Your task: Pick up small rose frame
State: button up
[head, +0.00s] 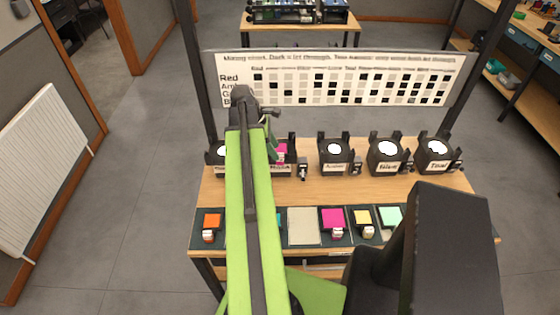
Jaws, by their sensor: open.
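A pink square frame with a small pale labelled tab (333,219) lies on a dark pad in the front row of the table. Its label is too small to read. Another pink piece (282,151) shows at the second lamp from the left, close beside my gripper (272,146). I cannot tell from this view which pink piece is the small rose frame. My gripper is at the far end of my green arm, over the back part of the table near that lamp. It is mostly hidden behind the arm, and its fingertips do not show clearly.
Several black lamps with white tops (388,152) stand along the back of the wooden table (312,190). Orange (211,221), yellow (362,217) and mint (390,216) frames lie in front, around a bare pale pad (303,226). A chart board (335,78) stands behind the lamps.

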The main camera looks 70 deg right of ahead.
aim_at(280, 154)
jog(key=b+x, duration=0.4)
jog(key=x, duration=0.1)
jog(key=shift+s+d+f+b, duration=0.1)
jog(key=shift+d+f+b, duration=0.05)
jog(key=shift+d+b, duration=0.25)
jog(key=shift+r, duration=0.2)
grip_shut()
